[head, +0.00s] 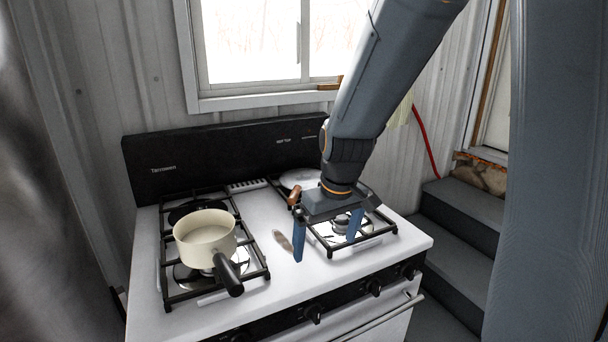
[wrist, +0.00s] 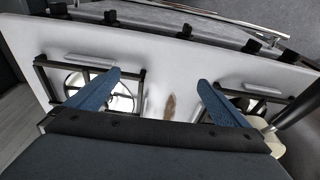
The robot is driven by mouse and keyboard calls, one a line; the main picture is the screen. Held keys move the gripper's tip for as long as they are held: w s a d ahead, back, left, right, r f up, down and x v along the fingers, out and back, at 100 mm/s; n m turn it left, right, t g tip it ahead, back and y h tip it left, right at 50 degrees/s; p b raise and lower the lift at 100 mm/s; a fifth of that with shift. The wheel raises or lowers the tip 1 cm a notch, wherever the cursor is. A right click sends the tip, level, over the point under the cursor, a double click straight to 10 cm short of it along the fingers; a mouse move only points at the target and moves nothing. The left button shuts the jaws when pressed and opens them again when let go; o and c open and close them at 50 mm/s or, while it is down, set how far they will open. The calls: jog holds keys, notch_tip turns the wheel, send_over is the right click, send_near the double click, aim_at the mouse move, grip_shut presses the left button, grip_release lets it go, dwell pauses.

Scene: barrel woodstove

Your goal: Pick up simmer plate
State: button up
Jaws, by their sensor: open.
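A pale round disc (head: 298,179), which looks like the simmer plate, lies on the back right burner in the head view. A short brown handle (head: 293,196) shows at its front edge. My arm and gripper hide part of its right side. My gripper (head: 325,249) is open and points down above the right front part of the stove, nearer the front than the disc. Its two blue fingers are spread with nothing between them. The wrist view also shows the open gripper (wrist: 160,78); I cannot make out the disc there.
A cream saucepan (head: 205,236) with a black handle stands on the left front grate. The front right grate (head: 345,240) is bare. A small brownish oblong (head: 283,240) lies on the white stovetop (head: 270,274) between the grates. A black backguard (head: 220,155) rises behind.

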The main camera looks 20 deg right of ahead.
aim_at(296, 191)
jog(key=w+r+n, duration=0.1)
jog(key=w, duration=0.3)
jog(key=w+d+r+n+y, duration=0.1)
jog(key=w+n, duration=0.1)
jog(key=w, duration=0.3)
jog(key=w+r+n, duration=0.2)
jog(key=w, duration=0.3)
jog(key=shift+w+d+r+y, duration=0.1)
jog(key=shift+w+d+y, duration=0.1)
jog(key=shift+y, duration=0.2)
jog(key=w+r+n+y, duration=0.2)
jog(key=w+r+n, duration=0.25)
jog(key=w, duration=0.45)
jog(key=shift+n, duration=0.45)
jog(key=p+x, duration=0.1)
jog(key=x, duration=0.1)
jog(key=p+x, duration=0.1)
jog(key=x, duration=0.1)
jog(key=p+x, duration=0.1)
jog(key=x, duration=0.1)
jog(key=shift+s+d+f, duration=0.15)
jog(key=shift+d+f, duration=0.1)
jog(key=shift+f, duration=0.1)
jog(key=shift+a+f, duration=0.2)
jog(key=shift+f, duration=0.5)
jog(key=c, duration=1.7)
